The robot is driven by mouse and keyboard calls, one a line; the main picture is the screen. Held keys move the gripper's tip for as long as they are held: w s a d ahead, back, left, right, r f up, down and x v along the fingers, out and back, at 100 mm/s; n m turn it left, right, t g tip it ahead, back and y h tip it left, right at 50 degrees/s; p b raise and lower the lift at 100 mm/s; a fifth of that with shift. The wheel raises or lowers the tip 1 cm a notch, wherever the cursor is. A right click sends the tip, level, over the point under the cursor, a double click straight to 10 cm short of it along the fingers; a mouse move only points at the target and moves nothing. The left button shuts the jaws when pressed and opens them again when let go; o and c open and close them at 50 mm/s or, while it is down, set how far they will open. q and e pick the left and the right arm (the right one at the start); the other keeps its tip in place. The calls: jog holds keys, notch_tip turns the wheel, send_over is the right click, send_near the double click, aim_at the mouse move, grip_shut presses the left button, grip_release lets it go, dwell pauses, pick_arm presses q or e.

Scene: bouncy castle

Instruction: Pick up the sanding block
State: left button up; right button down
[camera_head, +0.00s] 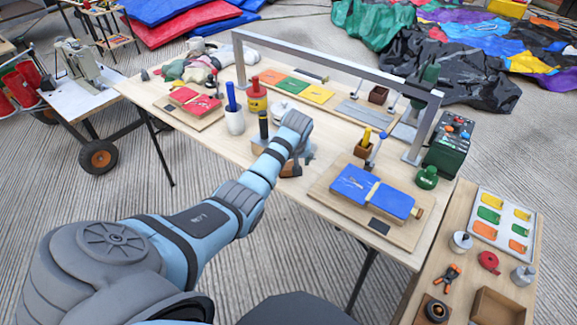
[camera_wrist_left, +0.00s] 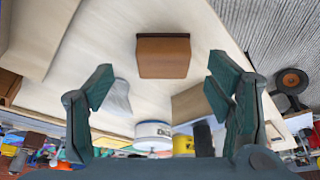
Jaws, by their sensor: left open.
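The sanding block (camera_wrist_left: 163,58) is a brown block with a darker strip along one edge. It lies on the pale wooden table in the left wrist view, beyond and between my fingertips. In the head view a brown block (camera_head: 288,169), which looks like the same one, shows partly behind my wrist near the table's front edge. My left gripper (camera_wrist_left: 158,92) is open, with green-padded fingers apart and nothing between them. In the head view my left arm reaches over the table, and its wrist mostly hides the gripper. My right gripper is not in view.
A board with blue pads (camera_head: 372,192) lies to the right. A metal frame (camera_head: 335,68) spans the table behind. The table's front edge is close.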

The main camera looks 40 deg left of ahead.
pick_arm(q)
jog(key=b+x, duration=0.1)
jog(key=x, duration=0.2)
jog(key=shift+a+f+b, duration=0.25)
jog(key=shift+a+b, duration=0.1)
jog(key=shift+b, duration=0.05)
jog(key=shift+w+a+f, duration=0.1)
jog(key=shift+w+f, duration=0.05)
jog(key=shift+f, duration=0.05)
jog(key=shift+r, duration=0.1)
jog(key=c, duration=1.4)
jog(key=shift+r, duration=0.15)
notch_tip(320, 180, up, 10)
jog(key=p, duration=0.4)
notch_tip(320, 180, up, 10)
send_over(289, 167)
jog(key=shift+a+p, duration=0.15)
jog(key=shift+p, duration=0.3)
jog(key=shift+w, duration=0.1)
